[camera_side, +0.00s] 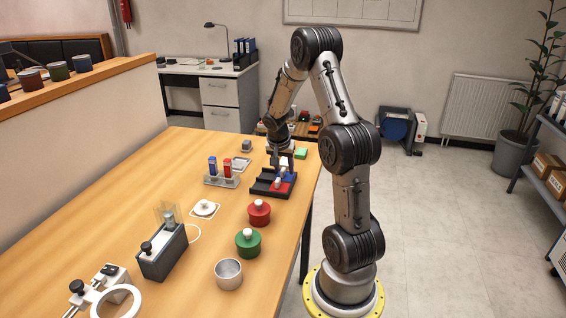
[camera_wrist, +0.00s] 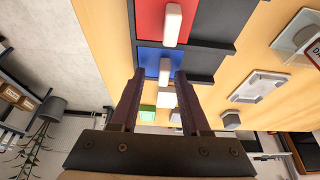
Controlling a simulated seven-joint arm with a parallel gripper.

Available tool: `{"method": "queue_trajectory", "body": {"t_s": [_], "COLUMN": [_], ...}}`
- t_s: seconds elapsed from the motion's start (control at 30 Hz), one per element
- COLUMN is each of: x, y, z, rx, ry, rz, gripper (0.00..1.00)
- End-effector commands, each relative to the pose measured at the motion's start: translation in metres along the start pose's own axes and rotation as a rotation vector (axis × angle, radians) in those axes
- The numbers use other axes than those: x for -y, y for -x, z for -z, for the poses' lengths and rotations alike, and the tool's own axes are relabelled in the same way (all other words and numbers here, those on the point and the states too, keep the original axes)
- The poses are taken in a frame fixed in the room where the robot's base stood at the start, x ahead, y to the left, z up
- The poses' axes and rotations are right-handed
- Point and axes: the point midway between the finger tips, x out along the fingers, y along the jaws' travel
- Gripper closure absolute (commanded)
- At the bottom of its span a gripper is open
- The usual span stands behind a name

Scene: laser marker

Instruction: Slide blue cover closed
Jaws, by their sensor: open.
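The blue cover (camera_wrist: 150,60) lies on a black tray (camera_wrist: 213,30) and carries a small white handle (camera_wrist: 165,74). Its blue surface also shows in the side view (camera_side: 287,177). A red cover (camera_wrist: 153,14) with a longer white handle (camera_wrist: 172,25) lies beside it on the same tray. My gripper (camera_wrist: 159,75) is open and empty, its dark fingers pointing at the blue cover. In the wrist view the blue cover's handle appears between the fingertips, nearer the right one; contact cannot be told. In the side view my gripper (camera_side: 284,168) is over the tray's far part.
A green block (camera_side: 300,153) sits beyond the tray. A red pot (camera_side: 259,212) and a green pot (camera_side: 248,242) stand nearer the camera. Another white block (camera_wrist: 168,98) shows between the fingers.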

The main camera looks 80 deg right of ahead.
Motion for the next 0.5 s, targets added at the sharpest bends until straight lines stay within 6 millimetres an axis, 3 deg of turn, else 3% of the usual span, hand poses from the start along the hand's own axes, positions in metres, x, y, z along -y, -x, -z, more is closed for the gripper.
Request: {"method": "queue_trajectory", "body": {"t_s": [0.17,0.5], "x": [0.001,0.001], "y": [0.021,0.094], "z": [0.001,0.001], "rx": [-0.005,-0.005], "ry": [0.0,0.0], "rz": [0.004,0.004], "gripper": [0.54,0.54]}}
